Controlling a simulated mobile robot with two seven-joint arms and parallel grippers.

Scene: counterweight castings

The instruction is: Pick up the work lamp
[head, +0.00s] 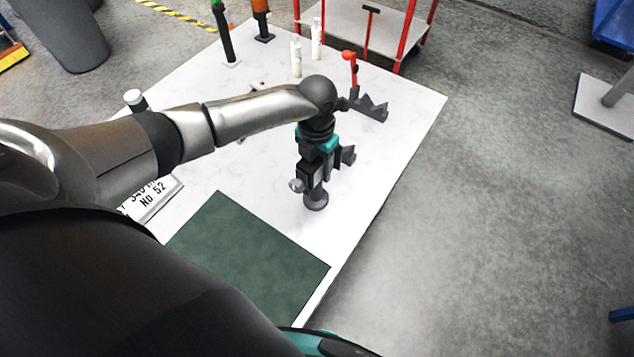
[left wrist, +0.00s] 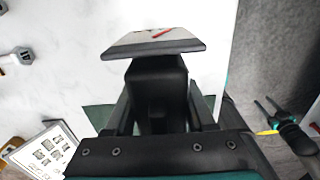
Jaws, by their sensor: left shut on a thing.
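The work lamp is a dark thing with a round grey base (head: 316,200), upright at the table's near right part. I cannot tell whether its base touches the table. My left gripper (head: 311,172) comes down over it from above and is shut on its body, hiding much of it. In the left wrist view, a flat pale head with a dark edge and a red mark (left wrist: 152,46) stands between the fingers of my left gripper (left wrist: 158,108).
A dark green mat (head: 250,255) lies to the left of the lamp. A plate with lettering (head: 153,197) lies under my arm. Grey V-shaped blocks (head: 370,108), a red-topped tool (head: 349,57) and white bottles (head: 296,58) stand behind. The table edge is close on the right.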

